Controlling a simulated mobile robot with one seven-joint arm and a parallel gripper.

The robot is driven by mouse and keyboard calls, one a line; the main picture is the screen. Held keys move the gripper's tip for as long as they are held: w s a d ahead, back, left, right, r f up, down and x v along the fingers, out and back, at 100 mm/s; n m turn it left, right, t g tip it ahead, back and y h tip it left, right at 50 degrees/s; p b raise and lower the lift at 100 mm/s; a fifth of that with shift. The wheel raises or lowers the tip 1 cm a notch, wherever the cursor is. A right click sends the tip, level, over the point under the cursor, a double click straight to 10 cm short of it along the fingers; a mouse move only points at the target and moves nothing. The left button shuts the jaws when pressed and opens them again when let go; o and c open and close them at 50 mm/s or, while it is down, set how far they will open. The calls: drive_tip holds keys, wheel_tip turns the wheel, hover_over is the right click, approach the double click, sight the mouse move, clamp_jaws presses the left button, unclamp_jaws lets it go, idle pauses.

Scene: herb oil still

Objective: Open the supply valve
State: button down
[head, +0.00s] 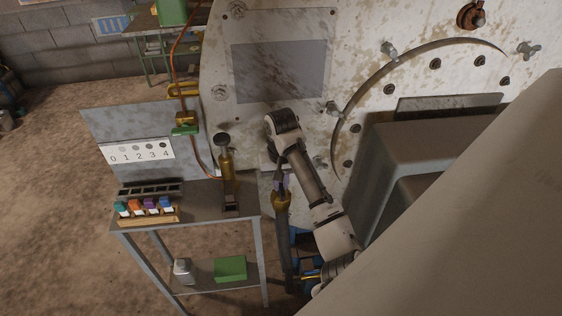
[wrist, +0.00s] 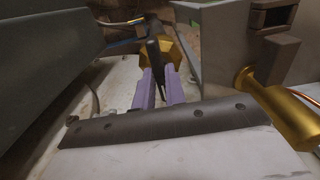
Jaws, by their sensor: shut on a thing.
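A brass valve body (head: 281,201) sits on a dark upright pipe, just right of the work table; in the wrist view its brass (wrist: 174,53) shows behind the fingers. A dark lever (wrist: 154,52) rises from it and reaches between the fingertips. My gripper (head: 281,184) is at the valve, with purple fingers that also show in the wrist view (wrist: 160,88). It is shut on the lever. My arm and fingers hide part of the lever, and how far it is turned cannot be told.
The large pale still (head: 285,25) stands close behind my arm. The table (head: 195,198) at left bears a brass cylinder (head: 228,174) and colored bottles (head: 150,205). A numbered sign (head: 140,152) stands behind it. A green box (head: 231,269) lies on the lower shelf.

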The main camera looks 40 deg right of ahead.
sight(281, 185)
drive_tip(key=shift+m, duration=0.4)
drive_tip(key=c, duration=1.5)
unclamp_jaws()
drive_tip(key=shift+o, duration=0.2)
drive_tip(key=shift+r, duration=0.1)
wheel_tip(281, 185, up, 14)
drive_tip(key=shift+b, duration=0.4)
drive_tip(key=shift+f, duration=0.2)
